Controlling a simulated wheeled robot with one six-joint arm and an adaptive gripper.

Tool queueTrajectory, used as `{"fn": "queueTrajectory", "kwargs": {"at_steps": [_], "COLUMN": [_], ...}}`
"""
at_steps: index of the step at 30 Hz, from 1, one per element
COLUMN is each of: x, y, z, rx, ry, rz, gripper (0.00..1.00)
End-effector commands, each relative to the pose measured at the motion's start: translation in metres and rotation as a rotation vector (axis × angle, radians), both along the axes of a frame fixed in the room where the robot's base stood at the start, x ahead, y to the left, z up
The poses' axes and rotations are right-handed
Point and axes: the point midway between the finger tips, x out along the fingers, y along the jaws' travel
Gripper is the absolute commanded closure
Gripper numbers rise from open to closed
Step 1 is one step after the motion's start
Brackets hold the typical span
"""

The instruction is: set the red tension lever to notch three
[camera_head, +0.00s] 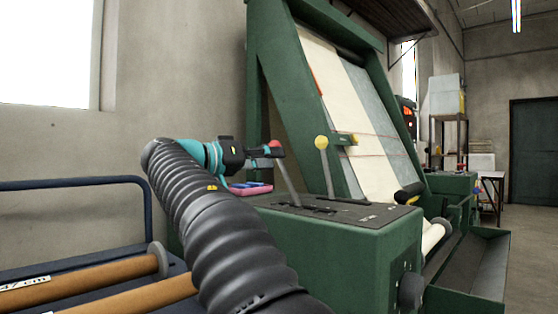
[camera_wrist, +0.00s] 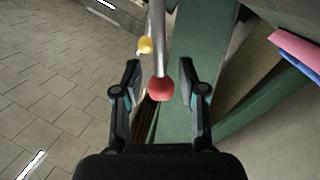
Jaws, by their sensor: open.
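The red tension lever has a red ball knob (camera_wrist: 160,88) on a grey metal shaft. In the wrist view the knob lies between the two fingers of my open gripper (camera_wrist: 161,90), with a gap on each side. In the head view the lever's shaft (camera_head: 288,178) leans up and left from a slot in the dark top panel (camera_head: 335,207) of the green machine. My gripper (camera_head: 268,150) is at the red knob there. The notch marks are too small to read, so I cannot tell which notch the lever is in.
A second lever with a yellow knob (camera_head: 321,142) stands just right of the red one. A pink and blue item (camera_head: 250,188) lies behind my arm. The green frame (camera_head: 285,100) with cream cloth (camera_head: 345,110) rises behind. Rolls on a blue rack (camera_head: 90,280) are at left.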

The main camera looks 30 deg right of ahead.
Motion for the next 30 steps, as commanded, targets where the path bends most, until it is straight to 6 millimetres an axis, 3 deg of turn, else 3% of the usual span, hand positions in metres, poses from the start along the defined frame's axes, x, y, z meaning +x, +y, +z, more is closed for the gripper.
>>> {"fn": "queueTrajectory", "kwargs": {"at_steps": [6,17,18,23,30], "x": [0.003,0.004,0.004,0.004,0.004], "y": [-0.023,-0.028,-0.028,-0.028,-0.028], "z": [0.0,0.0,0.0,0.0,0.0], "rx": [0.0,0.0,0.0,0.0,0.0], "ry": [0.0,0.0,0.0,0.0,0.0], "rz": [-0.001,0.001,0.001,0.001,0.001], "gripper": [0.59,0.59,0.61,1.0,1.0]}}
